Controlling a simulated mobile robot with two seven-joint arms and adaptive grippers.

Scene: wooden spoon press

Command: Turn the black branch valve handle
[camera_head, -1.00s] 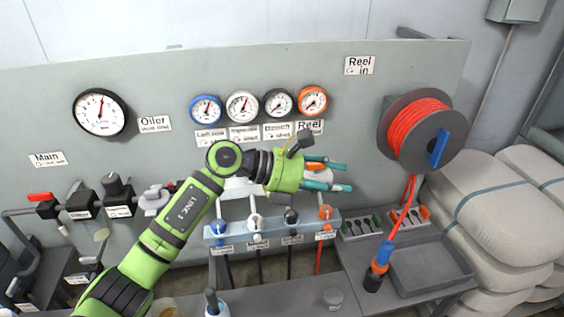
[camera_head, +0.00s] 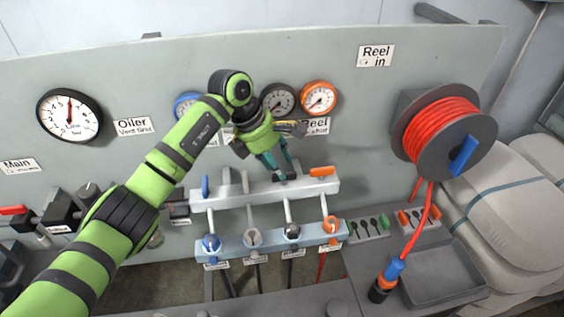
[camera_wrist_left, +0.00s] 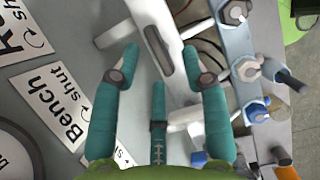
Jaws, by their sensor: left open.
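The black branch valve handle (camera_head: 286,178) sits on the upper pale bar (camera_head: 262,196), between a grey handle (camera_head: 245,182) and an orange handle (camera_head: 322,172). My left gripper (camera_head: 279,165) points down at it from above, with teal fingers spread. In the left wrist view the dark, elongated handle (camera_wrist_left: 158,50) lies between and just ahead of the open fingertips (camera_wrist_left: 158,72). I cannot tell whether any finger touches it. In the head view the fingertips partly cover it. My right gripper is not in view.
A blue handle (camera_head: 205,187) stands at the bar's left end. Below is a lower bar (camera_head: 268,241) with hose fittings. Gauges, including the orange one (camera_head: 319,98), are on the panel close above the gripper. A red hose reel (camera_head: 440,135) is at right.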

